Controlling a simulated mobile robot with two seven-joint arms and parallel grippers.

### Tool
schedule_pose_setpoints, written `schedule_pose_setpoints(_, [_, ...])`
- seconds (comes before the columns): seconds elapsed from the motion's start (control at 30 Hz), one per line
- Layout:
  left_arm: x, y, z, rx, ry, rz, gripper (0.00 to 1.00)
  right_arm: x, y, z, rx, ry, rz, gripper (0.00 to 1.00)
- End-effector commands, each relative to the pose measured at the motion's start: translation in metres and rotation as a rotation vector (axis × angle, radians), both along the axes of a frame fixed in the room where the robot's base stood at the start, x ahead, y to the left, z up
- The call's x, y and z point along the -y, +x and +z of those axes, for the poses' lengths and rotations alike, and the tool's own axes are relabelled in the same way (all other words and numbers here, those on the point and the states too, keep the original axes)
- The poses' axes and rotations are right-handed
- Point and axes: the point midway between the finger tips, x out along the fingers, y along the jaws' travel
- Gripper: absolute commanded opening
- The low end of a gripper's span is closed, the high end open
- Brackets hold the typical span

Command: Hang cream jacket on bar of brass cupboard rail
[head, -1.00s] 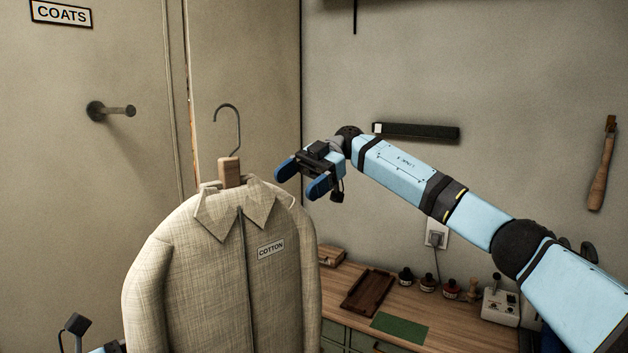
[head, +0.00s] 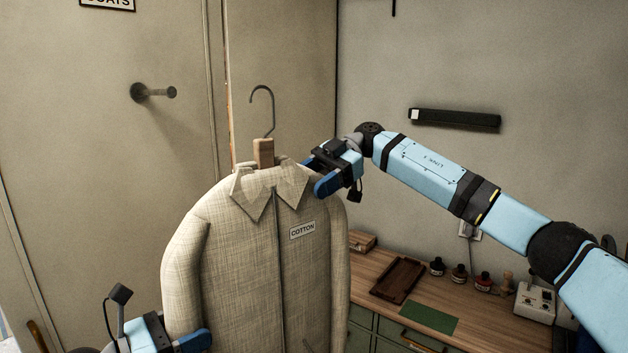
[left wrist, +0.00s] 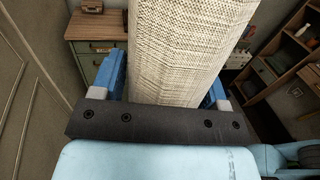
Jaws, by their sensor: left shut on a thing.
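The cream jacket (head: 240,265), with a COTTON label, hangs upright on a hanger with a wooden block and a grey hook (head: 262,100); the hook's top is free in the air. My left gripper (head: 192,340) is at the jacket's lower left. In the left wrist view, its blue fingers stand on both sides of the cream cloth (left wrist: 180,50), shut on it. My right gripper (head: 322,174) is beside the collar, at the jacket's right shoulder. Its fingers are apart and hold nothing visible. I see no brass cupboard rail in these views.
A dark peg (head: 153,92) sticks out of the beige panel at left, under a partly cut-off sign (head: 108,3). A wooden-topped bench (head: 455,290) at right bears a brown tray (head: 398,279), a green mat (head: 428,318) and bottles. A black bar (head: 455,118) is on the wall.

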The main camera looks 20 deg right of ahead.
Motion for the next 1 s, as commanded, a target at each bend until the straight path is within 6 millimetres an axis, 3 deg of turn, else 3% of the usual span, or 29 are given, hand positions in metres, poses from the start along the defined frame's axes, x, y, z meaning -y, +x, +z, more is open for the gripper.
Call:
schedule_pose_setpoints(0.03, [0.003, -0.003, 0.003, 0.007, -0.001, -0.01, 0.29, -0.001, 0.001, 0.0, 0.001, 0.001, -0.002, 0.19])
schedule_pose_setpoints(0.07, [0.003, -0.003, 0.003, 0.007, -0.001, -0.01, 0.73, -0.001, 0.001, 0.001, 0.001, 0.003, -0.002, 0.18])
schedule_pose_setpoints(0.17, [0.003, -0.003, 0.002, 0.007, -0.001, -0.01, 0.96, -0.001, 0.001, 0.001, 0.002, 0.004, -0.003, 0.18])
schedule_pose_setpoints(0.57, [-0.005, -0.005, 0.0, 0.003, 0.002, -0.006, 0.98, 0.0, 0.001, 0.001, 0.002, 0.002, -0.003, 0.17])
schedule_pose_setpoints(1.0, [-0.083, -0.035, 0.0, 0.003, 0.004, -0.007, 0.98, 0.0, 0.001, 0.001, 0.003, 0.003, -0.003, 0.17])
